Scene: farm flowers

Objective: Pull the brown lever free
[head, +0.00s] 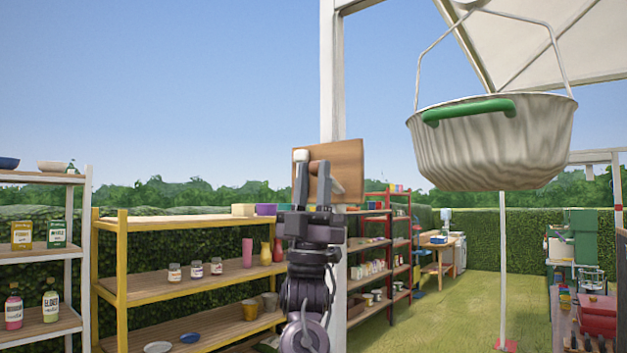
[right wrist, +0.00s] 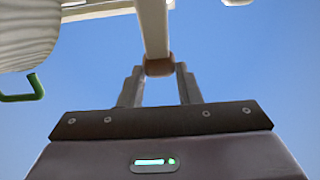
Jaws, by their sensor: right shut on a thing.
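My right gripper (head: 311,172) is raised in front of a wooden board (head: 347,162) on a white post. In the right wrist view its two fingers (right wrist: 159,70) are closed on the brown end of a lever (right wrist: 158,65). A pale bar (right wrist: 153,25) runs up from this brown end towards the white frame. In the head view the fingers cover most of the lever, so I cannot tell it apart from the board there. My left gripper is out of view.
A ribbed metal tub (head: 490,145) with a green handle (head: 468,110) hangs to the right of the white post (head: 332,80). A yellow-framed shelf (head: 190,225) with jars and vases stands behind at left. Open grass (head: 455,300) lies to the right.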

